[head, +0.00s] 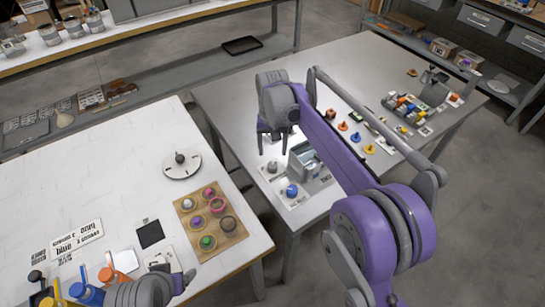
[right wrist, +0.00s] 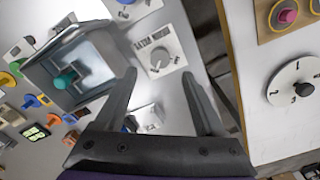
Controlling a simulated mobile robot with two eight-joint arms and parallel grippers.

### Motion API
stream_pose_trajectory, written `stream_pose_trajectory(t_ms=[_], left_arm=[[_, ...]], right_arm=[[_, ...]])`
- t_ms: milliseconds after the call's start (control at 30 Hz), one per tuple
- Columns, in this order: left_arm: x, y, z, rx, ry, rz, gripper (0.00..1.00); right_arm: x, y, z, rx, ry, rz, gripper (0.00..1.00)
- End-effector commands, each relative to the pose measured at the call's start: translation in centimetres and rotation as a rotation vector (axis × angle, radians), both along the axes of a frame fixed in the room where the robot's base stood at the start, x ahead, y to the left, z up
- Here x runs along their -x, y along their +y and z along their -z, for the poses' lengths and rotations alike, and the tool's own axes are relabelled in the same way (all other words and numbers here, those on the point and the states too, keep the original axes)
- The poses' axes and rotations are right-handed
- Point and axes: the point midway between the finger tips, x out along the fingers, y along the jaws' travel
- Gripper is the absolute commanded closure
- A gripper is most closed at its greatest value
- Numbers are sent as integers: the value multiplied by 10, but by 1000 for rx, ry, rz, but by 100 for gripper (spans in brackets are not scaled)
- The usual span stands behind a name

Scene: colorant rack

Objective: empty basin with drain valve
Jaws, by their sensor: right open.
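The grey square basin (head: 308,160) stands at the near left end of the grey table. In the right wrist view the basin (right wrist: 38,75) shows a teal round piece (right wrist: 65,80) inside it. Beside it are a grey dial knob (head: 272,167) on a white labelled plate and a blue knob (head: 291,190). The dial knob (right wrist: 158,58) also shows in the wrist view. I cannot tell which is the drain valve. My right gripper (head: 273,152) is open and empty above the dial plate. My left gripper (head: 172,275) is partly seen at the bottom left, jaws unclear.
A white table at left holds a wooden tray (head: 185,206) of coloured pots, a round numbered dial (head: 196,160) and label cards (head: 75,235). Coloured knobs (head: 369,149) and a block assembly (head: 405,105) stand farther along the grey table. A gap separates the tables.

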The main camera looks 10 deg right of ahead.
Motion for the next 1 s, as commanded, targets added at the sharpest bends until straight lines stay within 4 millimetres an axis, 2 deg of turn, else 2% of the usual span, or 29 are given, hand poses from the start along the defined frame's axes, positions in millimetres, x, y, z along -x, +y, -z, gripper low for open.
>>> stream_pose_trajectory(t_ms=[100, 300, 833, 1000], left_arm=[[0, 0, -2, 0, -1, 0, 23], [-1, 0, -4, 0, -1, 0, 23], [-1, 0, -4, 0, -1, 0, 23], [-1, 0, -8, 0, -3, 0, 23]], right_arm=[[0, 0, -21, 0, 0, 0, 28], [0, 0, -38, 0, 0, 0, 28], [1, 0, -40, 0, -1, 0, 28], [18, -7, -52, -3, -32, -11, 28]])
